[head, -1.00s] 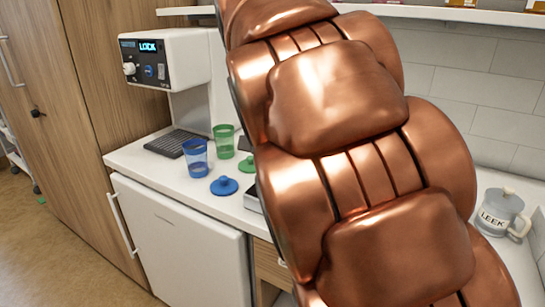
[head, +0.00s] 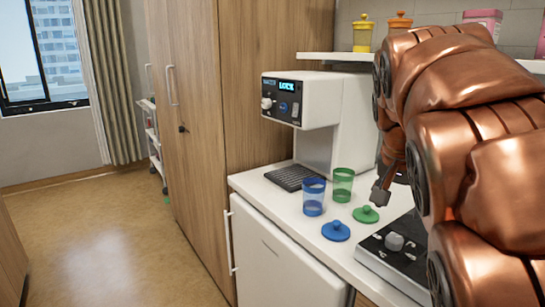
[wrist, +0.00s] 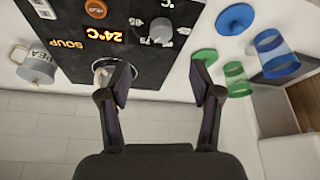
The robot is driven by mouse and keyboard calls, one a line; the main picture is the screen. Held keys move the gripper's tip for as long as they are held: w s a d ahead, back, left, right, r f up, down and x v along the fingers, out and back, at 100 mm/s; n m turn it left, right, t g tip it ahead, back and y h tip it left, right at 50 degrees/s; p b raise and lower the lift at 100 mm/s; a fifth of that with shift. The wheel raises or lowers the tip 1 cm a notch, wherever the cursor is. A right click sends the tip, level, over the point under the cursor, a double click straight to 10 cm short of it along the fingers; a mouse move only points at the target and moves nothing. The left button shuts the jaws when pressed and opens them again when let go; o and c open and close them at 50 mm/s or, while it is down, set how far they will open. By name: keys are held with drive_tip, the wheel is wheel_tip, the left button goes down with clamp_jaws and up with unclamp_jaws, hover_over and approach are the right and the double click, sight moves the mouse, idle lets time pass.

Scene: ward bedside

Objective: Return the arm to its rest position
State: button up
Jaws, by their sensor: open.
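My gripper shows in the wrist view (wrist: 162,82) with its two dark fingers spread apart and nothing between them. In the head view my copper-coloured arm fills the right side, and part of my gripper (head: 382,190) shows small and dark above the counter, to the right of the green cup. My arm hides part of the counter and the shelf behind it.
A blue cup (head: 314,197), a green cup (head: 343,185), a blue lid (head: 336,231) and a green lid (head: 366,214) stand on the white counter. A dispenser (head: 340,115) stands behind.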

drive_tip(key=s+a+f+n+g+y, duration=0.2)
drive_tip(key=s+a+f+n+g, duration=0.15)
drive_tip(key=s+f, duration=1)
drive_tip(key=s+a+f+n+g+y, duration=0.1)
drive_tip(key=s+a+f+n+g, duration=0.3)
drive_tip(key=s+f, duration=0.95)
wheel_tip(320, 180, up, 17)
drive_tip(key=s+t+p, duration=0.1)
drive_tip(key=t+p, duration=0.1)
drive_tip(key=p, duration=1.2)
drive_tip(key=shift+d+r+n, duration=0.2)
drive_tip(key=shift+d+n, duration=0.05)
drive_tip(key=shift+n, duration=0.1)
